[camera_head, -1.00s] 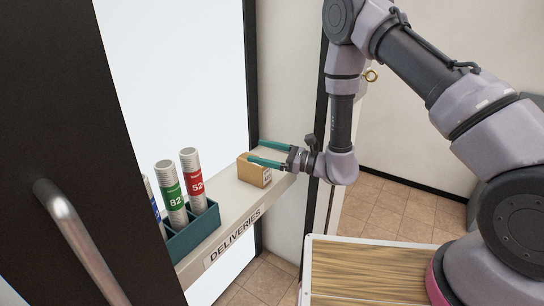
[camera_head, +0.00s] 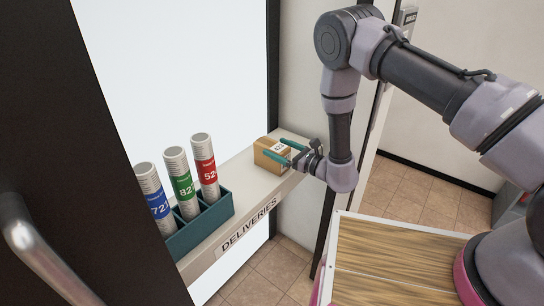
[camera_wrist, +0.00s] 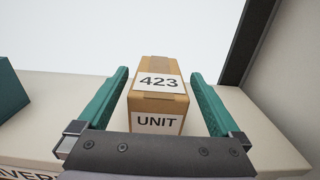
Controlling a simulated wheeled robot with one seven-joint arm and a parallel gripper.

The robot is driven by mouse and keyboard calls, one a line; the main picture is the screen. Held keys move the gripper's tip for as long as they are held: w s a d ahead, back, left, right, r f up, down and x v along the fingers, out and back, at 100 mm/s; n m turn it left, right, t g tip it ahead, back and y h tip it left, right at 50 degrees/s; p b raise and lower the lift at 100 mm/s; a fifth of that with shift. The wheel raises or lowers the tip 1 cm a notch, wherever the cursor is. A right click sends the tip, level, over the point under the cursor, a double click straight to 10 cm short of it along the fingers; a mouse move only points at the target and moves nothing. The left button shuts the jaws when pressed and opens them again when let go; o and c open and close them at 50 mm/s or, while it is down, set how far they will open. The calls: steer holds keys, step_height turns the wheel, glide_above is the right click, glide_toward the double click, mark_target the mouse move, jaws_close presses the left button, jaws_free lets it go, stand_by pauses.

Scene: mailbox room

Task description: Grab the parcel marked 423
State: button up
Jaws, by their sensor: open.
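The parcel marked 423 (camera_head: 268,157) is a small brown box on the deliveries shelf, near its right end. In the wrist view the parcel (camera_wrist: 158,103) shows a white label "423" on top and "UNIT" on the near face. My gripper (camera_head: 287,152) is open, with its two green fingers at the parcel. In the wrist view one finger of my gripper (camera_wrist: 159,88) lies on each side of the box, with a visible gap on both sides. The box stands upright on the shelf.
The shelf (camera_head: 228,219) bears the word "DELIVERIES" on its front edge. A teal rack (camera_head: 196,238) with blue, green and red labelled tubes stands at its left. A dark door frame (camera_head: 273,75) and wall are behind the right end. A wood-topped surface (camera_head: 385,262) lies at lower right.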

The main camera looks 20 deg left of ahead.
mark_target(272, 144)
steer(key=shift+x, duration=1.55)
steer(key=shift+s, duration=0.1)
jaws_close()
steer(key=shift+r, duration=0.15)
